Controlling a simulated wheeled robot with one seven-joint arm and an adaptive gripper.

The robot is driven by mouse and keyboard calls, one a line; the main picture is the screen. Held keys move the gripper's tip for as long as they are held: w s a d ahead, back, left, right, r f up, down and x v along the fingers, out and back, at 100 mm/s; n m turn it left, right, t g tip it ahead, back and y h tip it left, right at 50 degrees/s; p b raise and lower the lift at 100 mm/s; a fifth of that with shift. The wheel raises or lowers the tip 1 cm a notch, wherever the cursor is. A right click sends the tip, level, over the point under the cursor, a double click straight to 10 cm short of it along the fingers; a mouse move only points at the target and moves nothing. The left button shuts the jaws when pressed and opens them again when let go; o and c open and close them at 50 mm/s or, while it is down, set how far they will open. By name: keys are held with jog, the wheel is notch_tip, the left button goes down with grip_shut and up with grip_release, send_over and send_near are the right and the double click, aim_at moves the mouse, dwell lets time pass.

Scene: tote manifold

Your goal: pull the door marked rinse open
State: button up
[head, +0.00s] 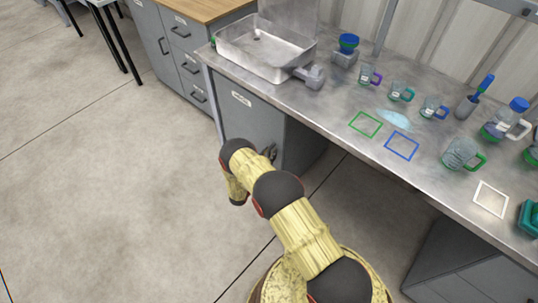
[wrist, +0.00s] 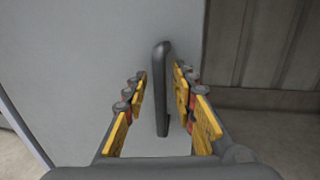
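The grey cabinet door (head: 251,117) under the sink end of the counter carries a small white label (head: 241,98), too small to read. The door looks shut. In the wrist view the pale door face (wrist: 75,60) fills the left and middle. Its dark upright bar handle (wrist: 162,90) stands between the two yellow-padded fingers of my gripper (wrist: 160,88). The fingers are open, one on each side of the handle. A gap shows on the left; the right finger is close to the handle, and I cannot tell whether it touches. In the head view my arm partly hides the door.
The steel counter (head: 335,113) holds a sink (head: 265,50), several glass mugs and a green-handled jug (head: 462,153). Grey drawers (head: 185,60) stand to the left. Open knee space lies right of the door. The floor (head: 100,180) in front and left is clear.

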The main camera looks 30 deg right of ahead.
jog(key=shift+c, duration=1)
grip_shut()
